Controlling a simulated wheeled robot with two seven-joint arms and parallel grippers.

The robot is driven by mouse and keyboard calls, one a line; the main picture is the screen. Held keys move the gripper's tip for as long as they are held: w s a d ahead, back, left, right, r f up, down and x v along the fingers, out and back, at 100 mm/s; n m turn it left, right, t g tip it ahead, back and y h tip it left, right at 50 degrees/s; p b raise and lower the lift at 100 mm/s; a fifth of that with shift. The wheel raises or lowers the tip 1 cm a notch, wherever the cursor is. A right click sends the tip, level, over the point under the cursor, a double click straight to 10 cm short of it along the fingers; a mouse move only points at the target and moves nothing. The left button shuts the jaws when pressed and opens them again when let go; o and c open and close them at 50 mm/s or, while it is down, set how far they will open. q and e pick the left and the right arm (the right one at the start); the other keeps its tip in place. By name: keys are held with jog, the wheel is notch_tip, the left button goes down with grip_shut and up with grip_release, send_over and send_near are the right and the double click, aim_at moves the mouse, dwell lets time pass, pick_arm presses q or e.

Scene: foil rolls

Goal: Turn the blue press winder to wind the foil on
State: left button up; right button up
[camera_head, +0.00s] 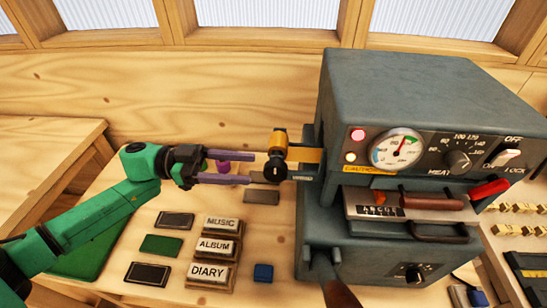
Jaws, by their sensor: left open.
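The blue-grey press (415,85) stands on the table right of centre. Its winder (275,168), a black knob with a gold upper part, sticks out from the press's left side. A strip of gold foil (305,155) runs from it into the press. My left gripper (247,167) comes in from the left with its two purple-grey fingers open and pointing at the winder. The fingertips are close to the knob; I cannot tell whether they touch it. The gripper holds nothing. My right gripper is not in view.
Stacks labelled MUSIC, ALBUM and DIARY (207,272) stand in front of the winder, among flat dark and green pieces (161,245). A small blue block (263,272) lies near the press. A dark handle (333,280) juts forward from the press. Brass type (515,208) lies at right.

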aim_at(269, 162)
pick_arm(q)
jog(key=d+p, duration=0.1)
jog(key=d, duration=0.2)
jog(key=w+d+p, duration=0.1)
jog(key=d, duration=0.2)
jog(key=shift+w, duration=0.1)
jog(key=shift+d+f, duration=0.1)
jog(key=shift+d, duration=0.3)
jog(key=shift+s+d, duration=0.15)
jog(key=shift+s, duration=0.05)
grip_shut()
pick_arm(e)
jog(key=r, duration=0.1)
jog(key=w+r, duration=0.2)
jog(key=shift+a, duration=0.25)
